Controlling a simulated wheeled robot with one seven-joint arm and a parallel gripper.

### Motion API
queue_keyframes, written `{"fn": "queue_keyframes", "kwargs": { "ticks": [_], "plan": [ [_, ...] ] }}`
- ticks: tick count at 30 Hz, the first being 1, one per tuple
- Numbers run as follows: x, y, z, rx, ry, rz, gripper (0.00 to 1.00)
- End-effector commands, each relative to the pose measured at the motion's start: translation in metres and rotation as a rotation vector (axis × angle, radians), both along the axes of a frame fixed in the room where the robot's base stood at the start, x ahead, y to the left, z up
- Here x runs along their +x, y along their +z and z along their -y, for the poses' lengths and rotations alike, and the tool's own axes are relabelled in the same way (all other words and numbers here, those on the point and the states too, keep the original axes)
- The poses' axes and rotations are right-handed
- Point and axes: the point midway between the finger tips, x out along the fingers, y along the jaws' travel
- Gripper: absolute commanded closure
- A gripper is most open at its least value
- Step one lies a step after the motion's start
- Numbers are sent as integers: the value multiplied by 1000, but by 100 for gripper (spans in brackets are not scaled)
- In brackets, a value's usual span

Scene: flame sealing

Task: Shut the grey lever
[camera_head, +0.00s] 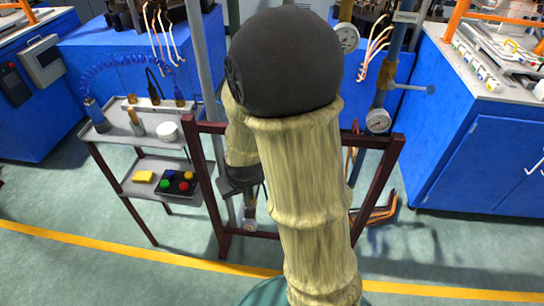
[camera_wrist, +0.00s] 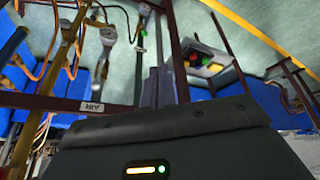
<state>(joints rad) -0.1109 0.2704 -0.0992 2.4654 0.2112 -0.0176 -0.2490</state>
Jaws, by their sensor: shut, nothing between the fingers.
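My gripper (camera_wrist: 158,72) shows in the wrist view as two grey fingers close together, shut and empty, beside a dark red frame bar. In the head view my arm hides most of the middle of the frame, and the fingertips cannot be made out clearly. A blue-grey handle (camera_head: 415,88) sticks out to the right from the pipe at the upper right of the head view. I cannot tell whether it is the grey lever.
A dark red frame (camera_head: 392,185) stands around my arm, with a pressure gauge (camera_head: 377,121) on its right. A grey trolley (camera_head: 105,131) stands left, with a button box (camera_head: 176,183). Blue cabinets stand behind and right. An AIR label (camera_wrist: 93,106) shows near my wrist.

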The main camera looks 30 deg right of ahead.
Motion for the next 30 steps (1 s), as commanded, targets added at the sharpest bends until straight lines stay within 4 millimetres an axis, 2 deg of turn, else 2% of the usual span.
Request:
{"fn": "queue_keyframes", "kwargs": {
  "ticks": [1, 6, 9, 15, 20, 24, 30],
  "plan": [
    [15, -16, 3, -30, 4, 25, 100],
    [63, -54, 23, -190, 20, 138, 100],
    [85, -74, 38, -320, 36, 196, 100],
    [116, -106, 69, -646, 91, 291, 100],
    [130, -120, 90, -959, 156, 345, 100],
    [135, -121, 100, -1229, 215, 379, 100],
    [137, -116, 100, -1428, 257, 403, 100]
  ]
}}
